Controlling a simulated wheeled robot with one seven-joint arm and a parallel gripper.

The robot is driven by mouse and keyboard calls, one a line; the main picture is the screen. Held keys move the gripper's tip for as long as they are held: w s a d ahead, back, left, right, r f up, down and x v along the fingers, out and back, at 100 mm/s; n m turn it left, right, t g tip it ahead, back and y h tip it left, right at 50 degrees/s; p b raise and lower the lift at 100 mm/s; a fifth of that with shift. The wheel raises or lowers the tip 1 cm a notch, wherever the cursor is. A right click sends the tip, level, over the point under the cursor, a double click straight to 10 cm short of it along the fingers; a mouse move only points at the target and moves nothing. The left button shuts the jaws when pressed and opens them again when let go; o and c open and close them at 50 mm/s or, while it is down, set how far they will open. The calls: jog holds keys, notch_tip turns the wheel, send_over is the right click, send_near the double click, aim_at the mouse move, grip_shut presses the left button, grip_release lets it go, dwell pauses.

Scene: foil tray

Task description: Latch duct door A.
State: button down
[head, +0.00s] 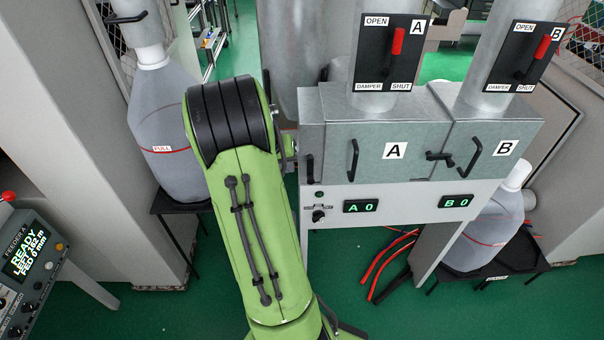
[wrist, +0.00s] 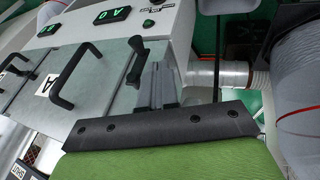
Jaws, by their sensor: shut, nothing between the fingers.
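Duct door A (head: 372,165) is a grey panel with an "A" label and a black bow handle (head: 352,158); it looks closed. Its black latch lever (head: 310,168) stands upright at the panel's left edge. The wrist view shows the handle (wrist: 75,75) and the latch lever (wrist: 136,62), which lies along the door's edge, roughly parallel to the handle. My gripper (wrist: 154,68) is shut and empty, its grey fingers close beside the lever; whether they touch it I cannot tell. In the head view my green arm hides the gripper.
Door B (head: 508,135) is to the right, its latch lever (head: 438,156) lying crosswise. Dampers A (head: 398,40) and B (head: 542,48) have red handles above. A bottle (head: 170,110) stands left of my arm. Ribbed pipe (wrist: 232,73) runs beside the box.

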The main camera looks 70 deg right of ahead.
aim_at(310, 169)
jog(key=s+d+f, duration=0.1)
jog(key=f, duration=0.1)
jog(key=s+d+f, duration=0.1)
jog(key=s+f, duration=0.1)
jog(key=shift+s+d, duration=0.1)
jog(key=shift+d, duration=0.05)
